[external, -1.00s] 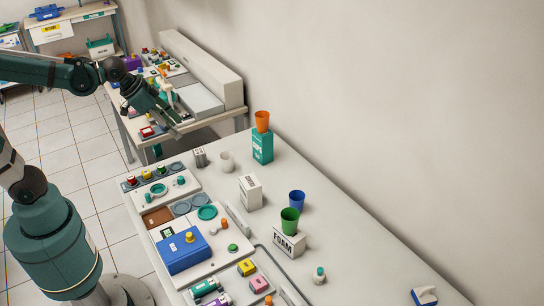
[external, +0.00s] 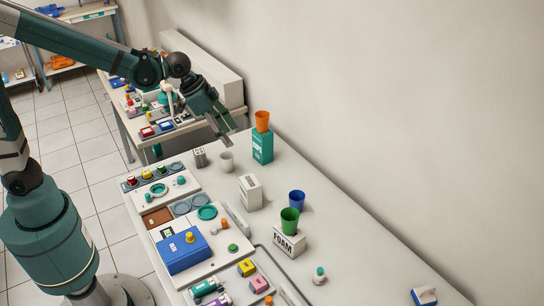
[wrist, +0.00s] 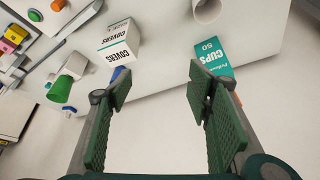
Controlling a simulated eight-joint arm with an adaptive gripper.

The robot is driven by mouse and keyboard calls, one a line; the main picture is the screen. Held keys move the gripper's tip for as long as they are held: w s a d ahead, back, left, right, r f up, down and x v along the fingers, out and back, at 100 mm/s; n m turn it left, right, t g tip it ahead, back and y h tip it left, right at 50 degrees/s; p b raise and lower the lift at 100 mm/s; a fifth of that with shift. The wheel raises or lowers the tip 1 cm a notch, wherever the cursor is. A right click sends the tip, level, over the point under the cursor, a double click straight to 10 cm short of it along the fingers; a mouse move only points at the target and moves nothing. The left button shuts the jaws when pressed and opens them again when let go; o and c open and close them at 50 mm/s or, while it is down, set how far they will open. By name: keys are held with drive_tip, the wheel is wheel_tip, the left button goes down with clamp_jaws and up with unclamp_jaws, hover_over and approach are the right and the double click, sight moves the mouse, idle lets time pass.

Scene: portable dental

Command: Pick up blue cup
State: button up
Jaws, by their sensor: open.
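The blue cup (external: 297,201) stands upright on the white table, just behind the green cup (external: 289,220). In the wrist view only a small blue part (wrist: 117,72) shows, between the covers box and a finger. My gripper (external: 226,137) is open and empty above the far end of the table, well away from the blue cup. In the wrist view its two fingers (wrist: 158,85) are spread apart with nothing between them.
The green cup sits on the FOAM box (external: 288,243). A white covers box (external: 250,191), a white cup (external: 227,162) and a teal CUPS box (external: 262,147) with an orange cup (external: 262,121) on top stand nearby. The wall runs along the right; the near right tabletop is mostly clear.

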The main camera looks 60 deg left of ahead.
drive_tip(key=w+d+f+m+p, duration=0.25)
drive_tip(key=w+d+f, duration=0.35)
drive_tip(key=d, duration=0.4)
drive_tip(key=m+g+h+p, duration=0.1)
drive_tip(key=m+g+p, duration=0.1)
drive_tip(key=p, duration=0.1)
approach(301, 211)
drive_tip(key=shift+w+a+r, duration=0.1)
drive_tip(key=shift+a+r, duration=0.55)
drive_tip(key=shift+a, duration=0.2)
drive_tip(key=shift+f, duration=0.1)
drive_tip(key=shift+x, duration=1.2)
drive_tip(key=shift+b+x, duration=0.65)
drive_tip(key=shift+x, duration=1.9)
drive_tip(key=shift+d, duration=0.1)
